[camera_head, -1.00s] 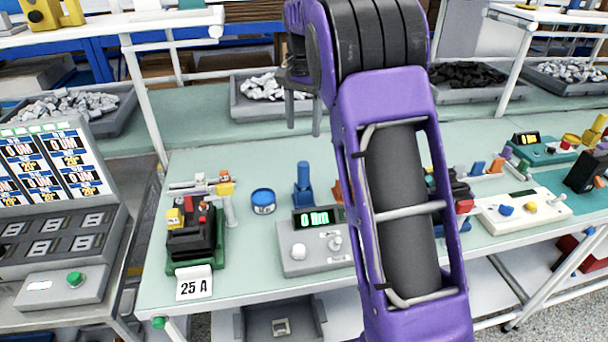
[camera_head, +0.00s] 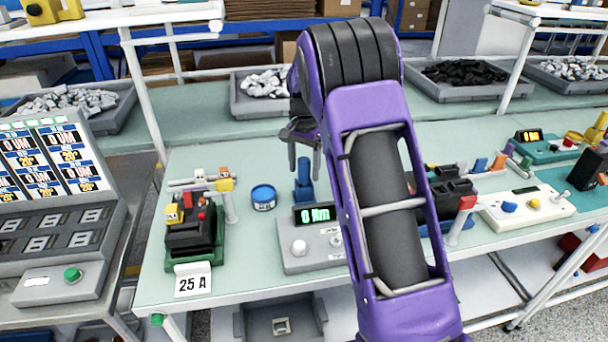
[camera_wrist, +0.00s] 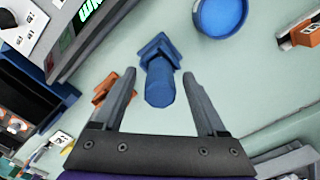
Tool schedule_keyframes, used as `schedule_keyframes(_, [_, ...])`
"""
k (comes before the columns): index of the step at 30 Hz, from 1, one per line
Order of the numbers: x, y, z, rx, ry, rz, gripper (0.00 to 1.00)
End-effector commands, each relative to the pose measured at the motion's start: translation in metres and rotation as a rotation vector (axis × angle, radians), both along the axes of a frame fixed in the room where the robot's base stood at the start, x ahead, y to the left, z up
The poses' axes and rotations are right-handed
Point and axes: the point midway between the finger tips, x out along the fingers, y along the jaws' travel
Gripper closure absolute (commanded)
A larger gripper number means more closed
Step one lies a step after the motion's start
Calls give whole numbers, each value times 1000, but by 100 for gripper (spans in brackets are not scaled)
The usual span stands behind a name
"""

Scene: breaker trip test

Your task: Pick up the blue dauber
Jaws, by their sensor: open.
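The blue dauber (camera_head: 304,188) stands upright on the bench behind the grey meter box, a round handle on a wider blue foot.
A round blue tin (camera_head: 263,198) stands left of the dauber. The grey meter box (camera_head: 310,252) is in front. A green-based breaker fixture (camera_head: 195,235) with a 25 A card is at the left. An orange item (camera_wrist: 110,90) lies close by the left finger in the wrist view.

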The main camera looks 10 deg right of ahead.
Motion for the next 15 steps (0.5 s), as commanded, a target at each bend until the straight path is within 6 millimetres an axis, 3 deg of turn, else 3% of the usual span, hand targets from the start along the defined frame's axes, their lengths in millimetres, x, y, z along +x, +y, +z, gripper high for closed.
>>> schedule_keyframes(3, [-1, 0, -14, 1, 1, 0, 26])
schedule_keyframes(10, [0, 0, -14, 1, -1, 0, 28])
schedule_keyframes(15, [0, 0, -14, 1, -1, 0, 58])
